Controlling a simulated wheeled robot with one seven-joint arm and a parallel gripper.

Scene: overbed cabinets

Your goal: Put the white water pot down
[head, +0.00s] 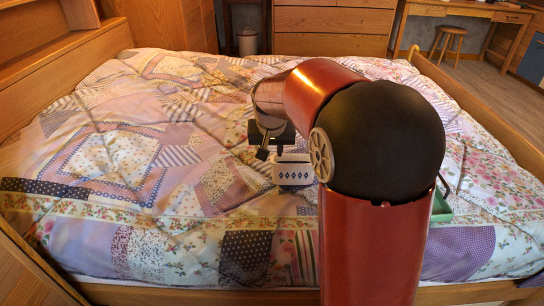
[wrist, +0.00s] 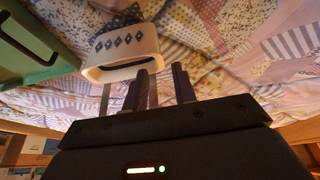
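The white water pot (head: 294,172), with a band of blue diamonds, shows on the patchwork bed just right of my gripper (head: 271,150) in the head view. My arm partly covers its right side. In the wrist view the pot (wrist: 122,42) lies beyond and left of my fingers, with its opening facing the camera. My gripper (wrist: 163,88) has its two fingers apart, with bedding showing in the gap and nothing seen between them. The fingertips are close to the pot's edge; I cannot tell whether they touch it.
The bed (head: 120,215) is broad, with free quilt left of the pot. A green tray (head: 441,208) shows behind my arm, and in the wrist view the green tray (wrist: 35,45) is close beside the pot. Wooden bed rails (head: 485,125) edge the bed.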

